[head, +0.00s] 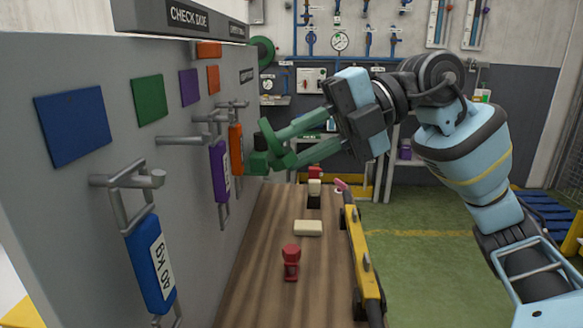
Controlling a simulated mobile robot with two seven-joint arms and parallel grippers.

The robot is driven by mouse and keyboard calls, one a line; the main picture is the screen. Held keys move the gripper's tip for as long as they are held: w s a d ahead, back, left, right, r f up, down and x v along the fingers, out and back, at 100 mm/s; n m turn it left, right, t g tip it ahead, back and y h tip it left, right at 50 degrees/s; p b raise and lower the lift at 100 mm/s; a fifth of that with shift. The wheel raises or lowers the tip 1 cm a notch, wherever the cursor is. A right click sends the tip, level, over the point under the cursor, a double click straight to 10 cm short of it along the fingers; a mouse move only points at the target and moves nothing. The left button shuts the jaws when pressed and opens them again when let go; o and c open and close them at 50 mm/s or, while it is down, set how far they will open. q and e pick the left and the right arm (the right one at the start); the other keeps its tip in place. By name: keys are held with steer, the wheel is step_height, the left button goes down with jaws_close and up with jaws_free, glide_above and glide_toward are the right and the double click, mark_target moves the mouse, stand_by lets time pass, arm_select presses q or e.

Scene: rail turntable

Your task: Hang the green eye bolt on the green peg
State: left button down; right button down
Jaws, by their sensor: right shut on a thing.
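The green eye bolt (258,163) is a small dark green piece at the tips of my right gripper (277,148). The gripper's green fingers converge and are shut on it. They hide part of it, so its ring is hard to make out. The green peg (182,140) is a bare grey rod sticking out of the grey panel, below a green square (149,100). Nothing hangs on it. In the picture the eye bolt is to the right of the peg's free end, apart from it and slightly lower. My left gripper is not in view.
A blue weight (151,264) hangs from the nearer peg (128,180); purple (219,171) and orange (236,150) weights hang farther along. The wooden bench (253,288) below holds a red piece (291,262) and a cream block (308,228). A yellow rail (362,262) lines its right side.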

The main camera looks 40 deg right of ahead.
steer(key=shift+r, duration=0.3)
